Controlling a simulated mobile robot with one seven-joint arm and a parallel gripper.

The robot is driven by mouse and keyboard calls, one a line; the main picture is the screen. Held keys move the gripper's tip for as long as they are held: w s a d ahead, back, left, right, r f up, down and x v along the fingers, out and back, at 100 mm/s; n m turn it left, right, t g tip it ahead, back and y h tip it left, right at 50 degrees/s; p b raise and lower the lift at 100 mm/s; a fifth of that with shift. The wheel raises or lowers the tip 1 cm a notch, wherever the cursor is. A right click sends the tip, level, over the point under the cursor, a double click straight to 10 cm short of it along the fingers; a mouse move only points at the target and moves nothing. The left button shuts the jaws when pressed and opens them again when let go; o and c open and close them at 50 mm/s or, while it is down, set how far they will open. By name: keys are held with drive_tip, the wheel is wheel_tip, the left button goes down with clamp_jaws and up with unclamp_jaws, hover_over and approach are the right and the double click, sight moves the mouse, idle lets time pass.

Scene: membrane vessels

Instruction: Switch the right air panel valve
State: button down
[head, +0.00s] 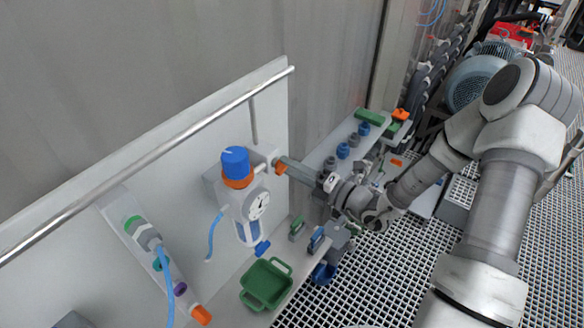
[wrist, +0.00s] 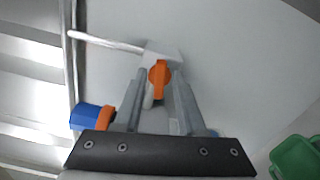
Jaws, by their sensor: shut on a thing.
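The air panel (head: 272,100) is a pale upright board. Its right valve has an orange handle (head: 277,164) at the right side of the regulator. My gripper (head: 285,167) reaches in from the right and is shut on this orange handle. In the wrist view the orange handle (wrist: 160,78) sits between the two grey fingers of my gripper (wrist: 160,82), its long part pointing down the picture. A pipe joins the valve body behind it. The fingers partly hide the valve body.
The regulator has a blue cap (head: 235,160), an orange ring and a round gauge (head: 258,205). A blue hose hangs to its left. A green basket (head: 266,284) sits below on the shelf. A metal rail (head: 150,158) crosses the panel. Blue and green parts lie under my wrist.

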drive_tip(key=shift+f+m, duration=0.1)
drive_tip(key=shift+m, duration=1.1)
drive_tip(key=c, duration=0.9)
unclamp_jaws()
drive_tip(key=shift+o, duration=0.2)
drive_tip(key=b+v, duration=0.2)
drive_tip(key=v, duration=1.5)
drive_tip(key=shift+s+d+b, duration=0.2)
drive_tip(key=shift+d+b, duration=0.05)
drive_tip(key=shift+b, duration=0.05)
